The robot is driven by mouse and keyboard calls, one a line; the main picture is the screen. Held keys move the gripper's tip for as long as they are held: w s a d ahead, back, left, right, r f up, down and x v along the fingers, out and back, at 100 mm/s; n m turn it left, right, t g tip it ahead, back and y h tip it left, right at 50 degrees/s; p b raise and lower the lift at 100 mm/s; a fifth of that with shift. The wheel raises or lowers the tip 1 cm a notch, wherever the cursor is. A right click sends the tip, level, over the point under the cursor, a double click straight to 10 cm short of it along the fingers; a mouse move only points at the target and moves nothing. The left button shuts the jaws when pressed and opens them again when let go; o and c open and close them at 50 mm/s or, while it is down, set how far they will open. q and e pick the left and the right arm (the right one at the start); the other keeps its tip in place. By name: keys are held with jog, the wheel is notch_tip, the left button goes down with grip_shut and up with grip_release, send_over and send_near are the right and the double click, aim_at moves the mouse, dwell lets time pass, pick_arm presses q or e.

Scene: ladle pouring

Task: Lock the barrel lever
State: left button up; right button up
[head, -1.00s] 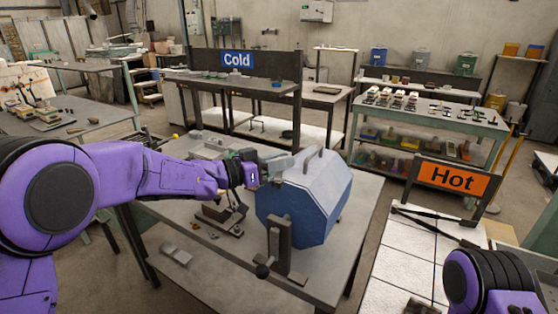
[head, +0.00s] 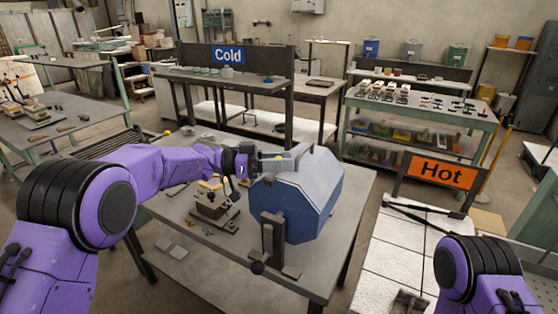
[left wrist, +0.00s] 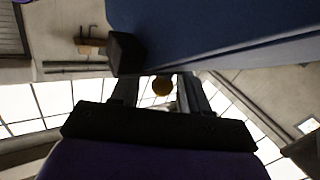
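The blue faceted barrel (head: 318,200) rests in a dark stand on the grey table, with a raised bar on top. A dark lever with a round black knob (head: 257,267) hangs at the front, beside the upright bracket (head: 272,238). My left gripper (head: 283,163) is at the barrel's upper left side, close to its top edge; contact cannot be told. In the left wrist view, the fingers (left wrist: 162,90) stand apart below the barrel's blue side (left wrist: 220,25). A small round brownish thing (left wrist: 162,86) shows between them; whether it is held cannot be told.
The grey table (head: 200,258) also holds a small metal fixture (head: 213,205) left of the barrel. The "Hot" sign (head: 441,170) stands over a white-topped table (head: 375,275) at right. The "Cold" sign (head: 229,55) is on a rack behind. My right arm is at lower right.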

pick_arm(q)
jog(key=s+a+b, duration=0.1)
jog(key=a+b, duration=0.3)
jog(key=a, duration=0.6)
jog(key=shift+s+a, duration=0.25)
